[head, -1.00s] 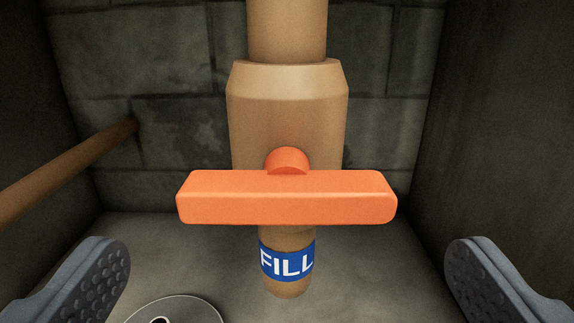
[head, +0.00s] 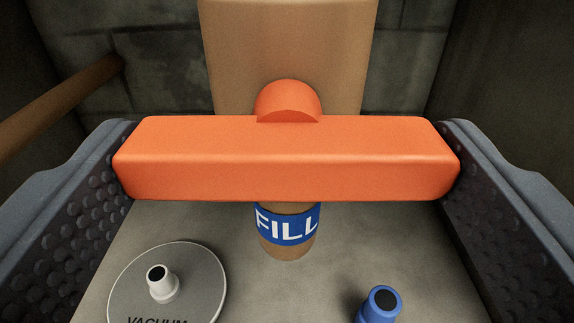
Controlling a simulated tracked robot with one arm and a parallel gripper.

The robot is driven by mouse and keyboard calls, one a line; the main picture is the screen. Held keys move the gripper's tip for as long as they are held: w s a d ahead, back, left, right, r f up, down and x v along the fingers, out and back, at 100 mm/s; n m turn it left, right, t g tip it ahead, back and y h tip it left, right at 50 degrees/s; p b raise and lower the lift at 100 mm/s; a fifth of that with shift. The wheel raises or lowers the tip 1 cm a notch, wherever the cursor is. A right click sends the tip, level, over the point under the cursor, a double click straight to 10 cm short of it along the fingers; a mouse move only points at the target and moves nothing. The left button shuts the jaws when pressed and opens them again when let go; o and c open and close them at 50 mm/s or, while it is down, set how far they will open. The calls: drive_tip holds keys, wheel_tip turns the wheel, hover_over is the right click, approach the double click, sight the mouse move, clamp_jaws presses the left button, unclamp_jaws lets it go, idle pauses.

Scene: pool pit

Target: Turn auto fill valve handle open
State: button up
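The orange valve handle (head: 287,160) lies level across a tan vertical pipe (head: 287,40), crosswise to it, with a rounded orange hub (head: 288,102) at its middle. A blue band marked FILL (head: 287,224) wraps the pipe below the handle. My gripper (head: 287,170) has one dark, studded finger at each end of the handle, so the handle spans the gap between them. The fingers are spread wide. Both handle ends appear at or very near the finger pads; I cannot tell whether they touch.
A round grey disc marked VACUUM (head: 205,285) with a white fitting (head: 162,284) lies on the floor at lower left. A blue fitting (head: 380,304) stands at lower right. A brown pipe (head: 70,105) runs along the left. Dark block walls (head: 480,60) close in the sides and back.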

idle(0.3)
drive_tip(key=n+b, duration=0.1)
drive_tip(key=n, duration=0.8)
drive_tip(key=shift+a+r, duration=0.1)
drive_tip(key=shift+r, duration=0.05)
drive_tip(key=n+p, duration=0.2)
drive_tip(key=n, duration=0.2)
drive_tip(key=shift+a+n+p, duration=0.1)
drive_tip(key=shift+n+p, duration=0.85)
drive_tip(key=shift+n, duration=0.25)
drive_tip(key=shift+n+p, duration=1)
drive_tip(key=shift+n, duration=0.2)
drive_tip(key=shift+a+f, duration=0.1)
drive_tip(key=shift+f, duration=0.1)
drive_tip(key=o, duration=0.9)
